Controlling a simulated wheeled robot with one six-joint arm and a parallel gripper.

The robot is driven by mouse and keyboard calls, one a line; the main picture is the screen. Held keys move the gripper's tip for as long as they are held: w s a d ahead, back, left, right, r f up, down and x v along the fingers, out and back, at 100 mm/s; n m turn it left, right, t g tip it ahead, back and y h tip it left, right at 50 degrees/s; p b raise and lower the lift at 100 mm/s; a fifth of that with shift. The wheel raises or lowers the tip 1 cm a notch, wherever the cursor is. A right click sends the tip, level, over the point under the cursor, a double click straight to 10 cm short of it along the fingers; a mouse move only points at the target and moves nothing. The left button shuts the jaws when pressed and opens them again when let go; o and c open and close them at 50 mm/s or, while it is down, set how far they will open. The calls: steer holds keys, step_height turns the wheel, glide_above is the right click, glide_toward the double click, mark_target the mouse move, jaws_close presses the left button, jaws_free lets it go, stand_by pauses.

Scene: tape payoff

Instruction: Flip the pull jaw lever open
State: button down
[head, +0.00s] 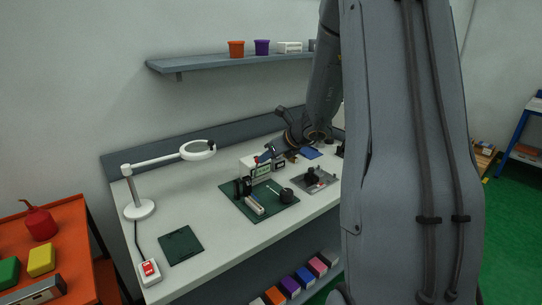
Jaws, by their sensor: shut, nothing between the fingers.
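My gripper (275,150) is small and dark at the end of my arm, over the back of the white workbench (205,245). It looks shut and empty, close to a white box-shaped device (248,162) with a small display. A green mat (236,206) in front of it carries a fixture with dark upright parts (243,187), a pale bar (255,203) and a dark round part (287,197). A grey plate with a black fixture (313,175) is to the right. I cannot pick out the pull jaw lever or its position at this size.
A magnifier lamp (140,208) and a second green mat (181,246) are on the left of the bench. A white box with a red button (149,270) is at the front left. A shelf (205,63) with cups hangs above. My arm hides the bench's right end.

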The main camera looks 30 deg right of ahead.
steer(key=w+a+r, duration=0.1)
steer(key=w, duration=0.6)
steer(key=shift+w+a+r, duration=0.15)
steer(key=shift+w+r, duration=0.1)
steer(key=shift+w, duration=0.05)
stand_by(0.6)
steer(key=s+d+r, duration=0.2)
steer(key=s+r, duration=0.1)
steer(key=r, duration=0.9)
steer(key=shift+d+r, duration=0.15)
steer(key=shift+r, duration=0.1)
